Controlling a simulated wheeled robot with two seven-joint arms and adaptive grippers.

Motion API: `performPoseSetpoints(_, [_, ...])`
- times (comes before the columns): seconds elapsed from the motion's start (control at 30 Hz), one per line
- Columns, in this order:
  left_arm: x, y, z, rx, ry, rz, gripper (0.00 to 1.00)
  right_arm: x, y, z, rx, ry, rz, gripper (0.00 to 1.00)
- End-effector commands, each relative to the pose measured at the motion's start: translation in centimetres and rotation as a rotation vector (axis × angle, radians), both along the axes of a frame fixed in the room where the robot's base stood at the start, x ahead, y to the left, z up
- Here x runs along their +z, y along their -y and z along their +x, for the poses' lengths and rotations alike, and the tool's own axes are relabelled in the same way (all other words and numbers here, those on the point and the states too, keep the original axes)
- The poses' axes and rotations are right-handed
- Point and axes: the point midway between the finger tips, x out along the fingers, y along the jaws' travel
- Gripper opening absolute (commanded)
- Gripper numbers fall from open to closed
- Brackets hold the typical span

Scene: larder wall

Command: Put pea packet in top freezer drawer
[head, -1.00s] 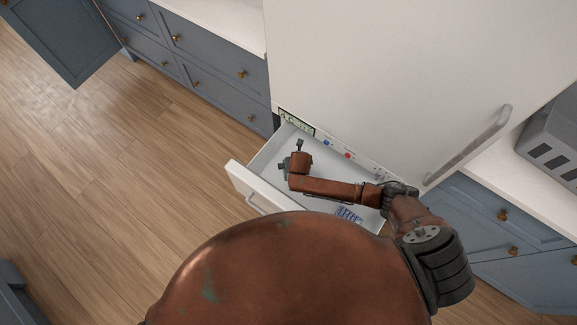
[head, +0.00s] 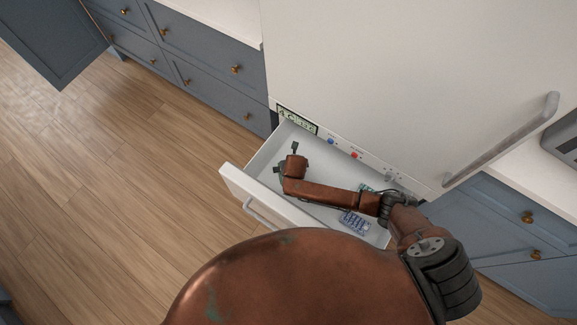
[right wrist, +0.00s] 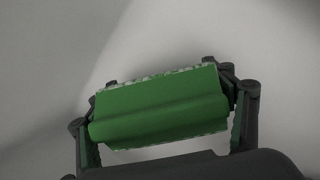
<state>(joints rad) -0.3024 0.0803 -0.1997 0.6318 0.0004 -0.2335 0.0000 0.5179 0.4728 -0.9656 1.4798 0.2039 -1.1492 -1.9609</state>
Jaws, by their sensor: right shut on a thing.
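The pea packet (right wrist: 160,107) is a green packet with a pale speckled edge, in the right wrist view. My right gripper (right wrist: 168,112) is shut on it, with a finger at each end. In the head view my right arm reaches over the open white freezer drawer (head: 268,207), with the wrist above its left part. The packet is hidden there beneath the wrist. I cannot tell whether it touches the drawer floor. My left gripper is not in view.
A blue-and-white item (head: 355,222) lies in the right part of the drawer, and a green-and-white item (head: 366,188) lies behind my forearm. The white fridge door (head: 400,80) above is shut. Blue cabinets (head: 205,70) stand at left; wooden floor (head: 110,200) lies clear.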

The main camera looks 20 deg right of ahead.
Motion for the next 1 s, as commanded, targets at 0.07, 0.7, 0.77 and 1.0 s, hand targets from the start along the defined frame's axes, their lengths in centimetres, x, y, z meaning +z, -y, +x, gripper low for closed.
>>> performPoseSetpoints(0.07, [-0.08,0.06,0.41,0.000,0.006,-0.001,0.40,-0.02,-0.04,0.10,0.001,0.002,0.002,0.21])
performPoseSetpoints(0.7, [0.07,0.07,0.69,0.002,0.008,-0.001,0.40,-0.07,-0.02,0.03,-0.001,0.001,0.001,0.93])
performPoseSetpoints(0.77, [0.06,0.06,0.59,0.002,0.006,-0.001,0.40,-0.07,-0.02,0.03,-0.001,0.001,0.001,0.93])
performPoseSetpoints(1.0, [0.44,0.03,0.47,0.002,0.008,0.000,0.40,0.83,-0.05,-0.14,0.000,0.003,0.001,0.93])
